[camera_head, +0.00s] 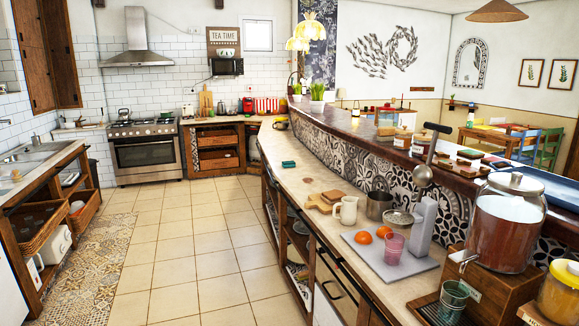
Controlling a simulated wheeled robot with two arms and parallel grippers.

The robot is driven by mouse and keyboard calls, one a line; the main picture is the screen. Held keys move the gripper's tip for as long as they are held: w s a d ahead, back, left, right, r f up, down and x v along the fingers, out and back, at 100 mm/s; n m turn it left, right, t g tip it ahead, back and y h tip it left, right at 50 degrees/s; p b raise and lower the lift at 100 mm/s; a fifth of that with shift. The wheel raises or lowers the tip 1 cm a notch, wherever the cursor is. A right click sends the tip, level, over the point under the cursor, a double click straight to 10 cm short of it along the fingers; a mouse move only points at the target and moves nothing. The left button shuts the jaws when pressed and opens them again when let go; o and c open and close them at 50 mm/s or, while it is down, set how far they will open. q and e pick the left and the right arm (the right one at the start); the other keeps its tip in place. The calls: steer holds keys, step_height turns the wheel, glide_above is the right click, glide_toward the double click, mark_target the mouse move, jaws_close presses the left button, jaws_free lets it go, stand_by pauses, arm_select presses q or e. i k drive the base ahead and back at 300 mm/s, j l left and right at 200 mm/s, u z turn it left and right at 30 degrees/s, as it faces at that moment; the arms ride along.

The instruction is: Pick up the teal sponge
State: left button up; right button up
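The teal sponge (288,164) is a small dark teal block. It lies flat on the pale lower counter (310,180), toward its far end and near its left edge. Nothing touches it, and the counter around it is bare. Neither of my grippers is in the camera_head view, so their distance from the sponge and their state do not show.
Wooden boards (325,202), a cream mug (346,210) and a metal pot (378,205) stand nearer on the counter. A grey tray (395,268) holds two oranges and a pink glass (393,248). A tiled ledge borders the right. The tiled floor (210,235) left is open.

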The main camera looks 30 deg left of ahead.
mark_target(291, 163)
steer(key=i+j+u, duration=0.4)
steer(key=j, duration=0.25)
steer(key=i+j+u, duration=0.85)
steer(key=i, duration=0.25)
steer(key=i+j+u, duration=0.1)
steer(key=i+u, duration=0.35)
steer(key=i, duration=0.15)
